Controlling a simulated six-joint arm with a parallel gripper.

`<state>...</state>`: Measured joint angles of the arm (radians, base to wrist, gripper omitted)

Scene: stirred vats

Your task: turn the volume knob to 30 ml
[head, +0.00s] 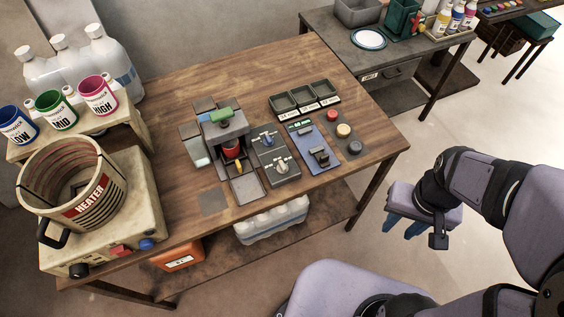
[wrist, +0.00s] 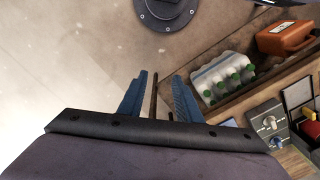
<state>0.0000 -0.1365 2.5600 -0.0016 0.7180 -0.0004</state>
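A dark grey panel (head: 267,158) on the wooden table carries two knobs, a blue one (head: 267,140) and a pale one (head: 282,167). Their labels are too small to read, so I cannot tell which is the volume knob or its setting. A small green-lit display (head: 299,126) is nearby; its figure is not clearly legible. The panel also shows at the right edge of the wrist view (wrist: 258,113). My gripper (head: 404,230) hangs off the table's right side, well away from the panel. Its blue fingers (wrist: 157,98) are apart and empty.
A blue plate with a black lever (head: 317,154), round buttons (head: 344,130) and black trays (head: 303,95) are to the right. A heater pot (head: 72,190) stands at left. Floor beneath my gripper is clear.

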